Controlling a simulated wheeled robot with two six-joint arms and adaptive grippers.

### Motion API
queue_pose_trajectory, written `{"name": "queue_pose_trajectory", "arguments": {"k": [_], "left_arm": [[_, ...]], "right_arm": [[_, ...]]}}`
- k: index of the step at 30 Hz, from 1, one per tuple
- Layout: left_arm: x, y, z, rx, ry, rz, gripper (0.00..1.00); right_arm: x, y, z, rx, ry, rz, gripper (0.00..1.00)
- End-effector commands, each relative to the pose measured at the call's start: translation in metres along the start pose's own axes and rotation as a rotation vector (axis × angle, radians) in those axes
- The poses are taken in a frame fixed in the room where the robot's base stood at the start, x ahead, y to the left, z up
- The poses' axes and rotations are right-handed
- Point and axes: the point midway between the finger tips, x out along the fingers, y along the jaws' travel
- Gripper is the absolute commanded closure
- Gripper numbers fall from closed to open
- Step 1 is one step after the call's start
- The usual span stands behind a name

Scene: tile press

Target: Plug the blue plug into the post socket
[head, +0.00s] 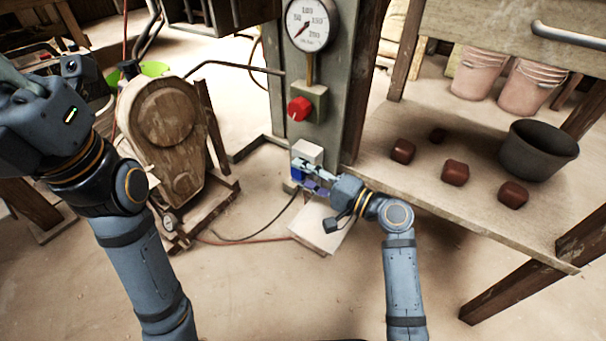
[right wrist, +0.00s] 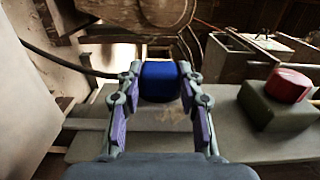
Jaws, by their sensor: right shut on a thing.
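The blue plug (head: 297,173) is at the front of the post, just below a pale box (head: 308,151) fixed low on it, which looks like the post socket. My right gripper (head: 305,179) is shut on the plug. In the right wrist view the blue plug (right wrist: 160,82) sits between the two fingers (right wrist: 159,92), its dark cable running off to the left. The socket's opening is hidden, so I cannot tell whether the plug touches it or is inside. My left arm shows at the left, but its fingers are not in view.
The post (head: 340,90) carries a gauge (head: 311,24) and a red knob (head: 299,109) above the pale box. A workbench (head: 420,185) with several dark red blocks and a black bucket (head: 538,150) stands at the right. A wooden machine (head: 165,135) stands at the left.

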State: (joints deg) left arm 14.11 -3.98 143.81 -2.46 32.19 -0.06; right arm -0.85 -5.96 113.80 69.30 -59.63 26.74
Motion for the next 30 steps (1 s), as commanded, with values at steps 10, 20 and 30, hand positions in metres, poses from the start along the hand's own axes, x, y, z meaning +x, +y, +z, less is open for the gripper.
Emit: {"name": "queue_pose_trajectory", "arguments": {"k": [10,20,30], "left_arm": [[0.0,0.0,0.0,0.0,0.0,0.0,1.0],[0.0,0.0,0.0,0.0,0.0,0.0,1.0],[0.0,0.0,0.0,0.0,0.0,0.0,1.0]], "right_arm": [[0.0,-0.001,-0.001,-0.001,0.003,-0.001,0.39],[-0.001,0.0,-0.001,-0.001,0.003,0.001,0.37],[-0.06,0.002,0.0,-0.007,0.001,0.01,0.37]]}}
